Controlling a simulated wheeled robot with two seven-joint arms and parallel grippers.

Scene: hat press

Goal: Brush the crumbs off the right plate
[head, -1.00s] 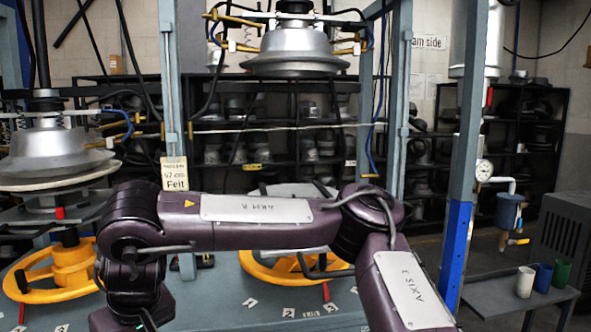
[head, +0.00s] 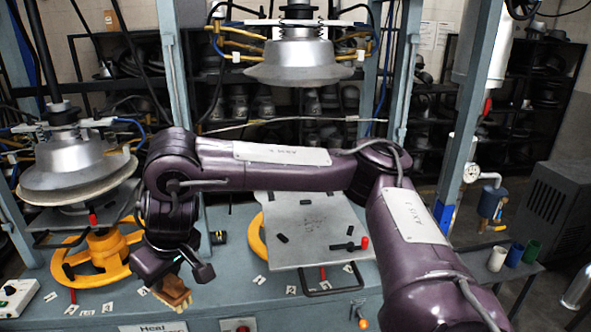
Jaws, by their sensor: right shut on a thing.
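The right plate (head: 322,220) is a flat grey metal plate in the middle of the head view. A few small dark bits (head: 282,238) lie on it, which look like the crumbs. My right gripper (head: 177,279) hangs left of the plate and lower in the picture, apart from it. It is shut on a brush (head: 171,292) with a tan, wooden-looking body, partly hidden by the gripper. My right arm passes in front of the plate's far side. My left gripper is not in view.
A metal press head (head: 300,62) hangs above and behind the plate. A red-knobbed black handle (head: 364,243) is at the plate's right. A yellow handwheel (head: 100,250) and second press (head: 75,165) stand at left. Blue-grey posts flank the plate. Cups (head: 515,255) stand at right.

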